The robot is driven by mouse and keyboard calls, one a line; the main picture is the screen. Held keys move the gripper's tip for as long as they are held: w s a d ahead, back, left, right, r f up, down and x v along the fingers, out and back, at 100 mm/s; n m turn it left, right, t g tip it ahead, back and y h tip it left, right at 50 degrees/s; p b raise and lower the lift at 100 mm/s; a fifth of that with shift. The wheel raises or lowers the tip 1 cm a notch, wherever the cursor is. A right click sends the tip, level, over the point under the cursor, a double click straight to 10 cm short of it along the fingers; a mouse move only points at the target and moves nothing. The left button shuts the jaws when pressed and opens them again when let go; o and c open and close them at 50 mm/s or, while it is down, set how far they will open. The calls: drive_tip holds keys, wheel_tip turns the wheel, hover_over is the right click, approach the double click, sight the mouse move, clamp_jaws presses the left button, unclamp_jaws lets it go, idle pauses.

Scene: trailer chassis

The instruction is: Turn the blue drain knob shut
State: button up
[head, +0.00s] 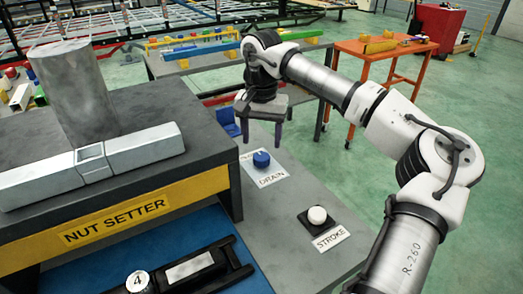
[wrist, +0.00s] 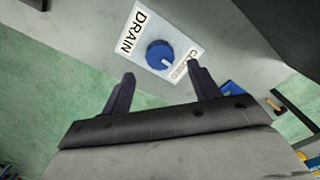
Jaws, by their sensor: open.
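The blue drain knob (head: 261,159) sits on a white label plate marked DRAIN (head: 272,179), on the grey bench top. In the wrist view the knob (wrist: 159,55) has a small pale mark near its lower-right edge. A partly covered word that looks like CLOSED (wrist: 181,69) is printed beside it. My gripper (head: 264,137) is open and empty, pointing down above and just behind the knob in the head view. In the wrist view my gripper (wrist: 160,71) has its fingers apart, with the knob showing between and beyond the tips. No contact is visible.
A white STROKE button (head: 317,215) stands on the bench nearer the front. The NUT SETTER housing (head: 120,222) rises left of the knob. A blue object (head: 228,121) lies behind the knob, near my gripper. An orange table (head: 375,50) stands farther back on green floor.

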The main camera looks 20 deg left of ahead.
sight(261, 156)
wheel_tip(261, 156, up, 8)
drive_tip(key=shift+r, duration=0.2)
